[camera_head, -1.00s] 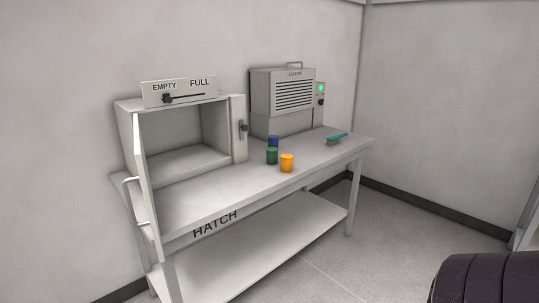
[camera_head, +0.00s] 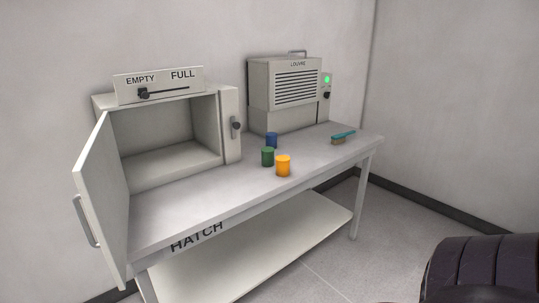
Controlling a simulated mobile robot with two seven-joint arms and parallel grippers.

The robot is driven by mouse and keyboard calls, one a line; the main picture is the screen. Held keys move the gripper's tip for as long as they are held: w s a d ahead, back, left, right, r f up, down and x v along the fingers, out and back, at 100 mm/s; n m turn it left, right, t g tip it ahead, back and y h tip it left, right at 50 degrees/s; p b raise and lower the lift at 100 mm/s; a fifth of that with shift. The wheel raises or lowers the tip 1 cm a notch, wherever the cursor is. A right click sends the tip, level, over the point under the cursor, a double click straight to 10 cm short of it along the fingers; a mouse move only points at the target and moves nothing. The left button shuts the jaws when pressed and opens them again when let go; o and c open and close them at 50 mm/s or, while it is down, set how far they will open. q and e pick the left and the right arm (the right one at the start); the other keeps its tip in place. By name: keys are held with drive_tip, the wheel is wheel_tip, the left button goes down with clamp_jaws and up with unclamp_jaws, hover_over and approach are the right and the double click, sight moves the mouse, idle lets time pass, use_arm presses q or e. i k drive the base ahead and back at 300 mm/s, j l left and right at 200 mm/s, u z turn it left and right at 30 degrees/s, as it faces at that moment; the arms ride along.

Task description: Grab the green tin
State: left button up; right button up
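The green tin (camera_head: 267,157) stands upright on the grey table (camera_head: 190,203), near its middle. A blue tin (camera_head: 272,140) stands just behind it, and an orange tin (camera_head: 283,166) stands in front of it to the right. Neither of my grippers shows in the view. A dark, rounded, ribbed part, which seems to be mine, shows at the bottom right, well away from the tins.
The open hatch box (camera_head: 165,172) stands on the table's left, empty, its door (camera_head: 103,195) swung out toward me. The louvre box (camera_head: 287,85) with a green light stands behind the tins. A teal brush (camera_head: 343,136) lies at the right end. A lower shelf (camera_head: 250,255) is bare.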

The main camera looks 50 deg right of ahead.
sight(267, 153)
drive_tip(key=i+l, duration=0.1)
drive_tip(key=l, duration=0.8)
drive_tip(key=i+l, duration=0.1)
drive_tip(key=l, duration=0.75)
